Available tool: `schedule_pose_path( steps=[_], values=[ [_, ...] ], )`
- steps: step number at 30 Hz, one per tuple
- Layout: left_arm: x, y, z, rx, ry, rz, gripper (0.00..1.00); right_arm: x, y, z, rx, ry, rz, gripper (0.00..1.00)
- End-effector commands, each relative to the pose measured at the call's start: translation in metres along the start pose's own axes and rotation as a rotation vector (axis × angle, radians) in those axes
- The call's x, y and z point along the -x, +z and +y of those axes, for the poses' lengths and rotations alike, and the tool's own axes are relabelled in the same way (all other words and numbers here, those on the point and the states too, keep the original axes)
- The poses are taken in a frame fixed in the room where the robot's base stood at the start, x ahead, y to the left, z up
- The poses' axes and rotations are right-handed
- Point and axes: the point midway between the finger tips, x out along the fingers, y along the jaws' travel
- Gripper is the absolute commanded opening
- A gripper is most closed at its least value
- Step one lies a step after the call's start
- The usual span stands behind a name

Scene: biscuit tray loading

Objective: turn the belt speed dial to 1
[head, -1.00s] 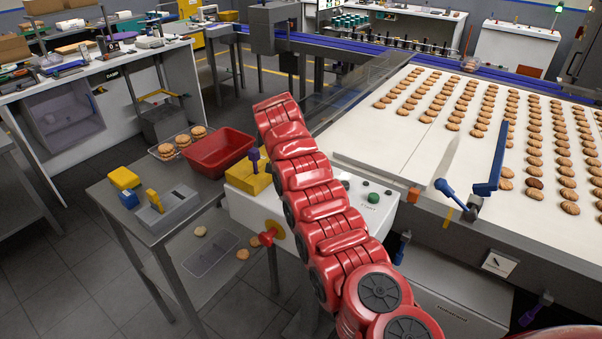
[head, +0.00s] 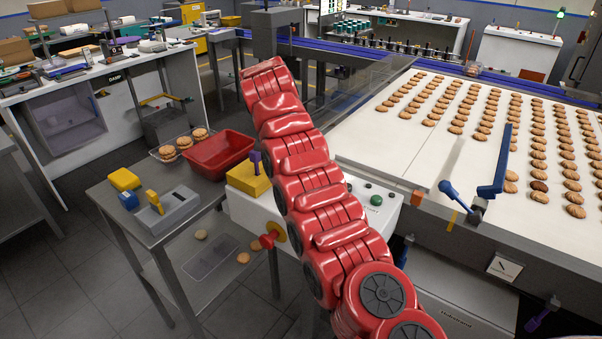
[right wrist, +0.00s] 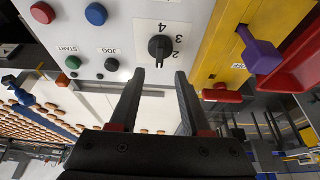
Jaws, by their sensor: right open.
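The belt speed dial (right wrist: 160,47) is a black knob on the pale control panel in the right wrist view. Printed numbers, among them 2, 3 and 4, stand around it; I cannot tell for sure which one it points to. My right gripper (right wrist: 159,75) is open and empty. Its two dark fingers point at the panel, one toward each side of the dial, just below it in the picture. They look apart from the knob. In the head view my red right arm hides the dial and the gripper. My left gripper is not in view.
The panel also has a red button (right wrist: 42,12), a blue button (right wrist: 95,13) and smaller START and JOG buttons. A yellow block with a purple lever (right wrist: 260,55) adjoins the panel. A red bin (head: 219,155) stands nearby. Biscuit rows lie on the belt (head: 385,140).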

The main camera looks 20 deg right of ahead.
Motion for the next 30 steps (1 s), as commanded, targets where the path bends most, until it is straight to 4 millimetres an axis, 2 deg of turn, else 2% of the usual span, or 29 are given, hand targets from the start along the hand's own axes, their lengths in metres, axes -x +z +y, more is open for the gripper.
schedule_pose_path(
  steps=[3,5,6,12,17,26,30],
  values=[
    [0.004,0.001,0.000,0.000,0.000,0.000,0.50,0.028,0.000,-0.001,0.001,-0.003,0.002,0.47],
    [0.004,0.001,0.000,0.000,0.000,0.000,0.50,0.038,0.001,0.000,0.002,0.000,0.000,0.47],
    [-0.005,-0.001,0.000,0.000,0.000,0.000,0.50,0.052,-0.001,0.000,0.002,0.000,0.000,0.47],
    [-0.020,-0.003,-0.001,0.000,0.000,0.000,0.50,0.084,-0.002,-0.001,0.001,-0.003,0.002,0.47],
    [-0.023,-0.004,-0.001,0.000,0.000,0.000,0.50,0.092,-0.001,-0.001,0.001,-0.002,0.001,0.47],
    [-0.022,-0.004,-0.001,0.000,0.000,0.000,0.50,0.091,0.000,0.000,0.001,0.000,0.001,0.47],
    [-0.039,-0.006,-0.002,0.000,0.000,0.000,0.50,0.107,-0.006,0.000,0.001,0.000,0.001,0.47]
  ],
)
